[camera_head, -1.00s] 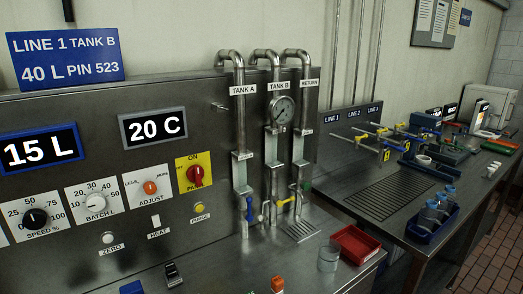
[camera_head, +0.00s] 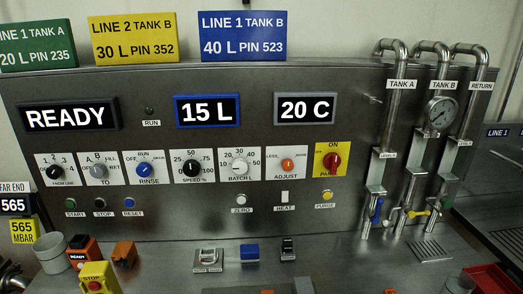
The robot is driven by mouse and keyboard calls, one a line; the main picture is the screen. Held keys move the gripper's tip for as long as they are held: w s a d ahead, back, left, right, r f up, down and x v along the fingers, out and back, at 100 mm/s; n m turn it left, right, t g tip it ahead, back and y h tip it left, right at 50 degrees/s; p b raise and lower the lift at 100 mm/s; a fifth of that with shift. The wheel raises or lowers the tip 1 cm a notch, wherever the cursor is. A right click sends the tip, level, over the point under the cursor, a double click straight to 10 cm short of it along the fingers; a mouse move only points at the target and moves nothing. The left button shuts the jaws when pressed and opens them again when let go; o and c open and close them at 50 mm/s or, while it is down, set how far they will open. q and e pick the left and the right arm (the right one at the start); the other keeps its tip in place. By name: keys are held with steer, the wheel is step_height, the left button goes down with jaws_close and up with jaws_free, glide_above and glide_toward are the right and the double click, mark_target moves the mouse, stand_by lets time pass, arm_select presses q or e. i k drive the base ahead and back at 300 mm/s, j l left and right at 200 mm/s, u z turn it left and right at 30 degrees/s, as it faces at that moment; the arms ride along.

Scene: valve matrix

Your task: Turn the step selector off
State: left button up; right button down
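No label reading "step" is legible on the panel (camera_head: 230,135). The blue RINSE knob (camera_head: 144,170) has an OFF mark at its upper left and more marks at its upper right. The grey TO knob (camera_head: 98,171) has A, B, OFF, FILL and RET marks around it. The dark FROM LINE knob (camera_head: 54,171) has numbers around it. I cannot tell for sure where these pointers stand. Neither of my grippers shows in view.
Displays read READY (camera_head: 66,117), 15 L (camera_head: 207,111) and 20 C (camera_head: 305,107). A yellow STOP box (camera_head: 98,279) and other small boxes stand on the bench below. Pipes with a gauge (camera_head: 441,114) rise at the right. The bench's front middle has some free room.

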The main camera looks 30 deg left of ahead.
mark_target(143, 170)
steer(key=u, duration=0.45)
steer(key=j+u, duration=0.1)
steer(key=u, duration=0.3)
steer(key=j+u, duration=0.1)
steer(key=u, duration=0.8)
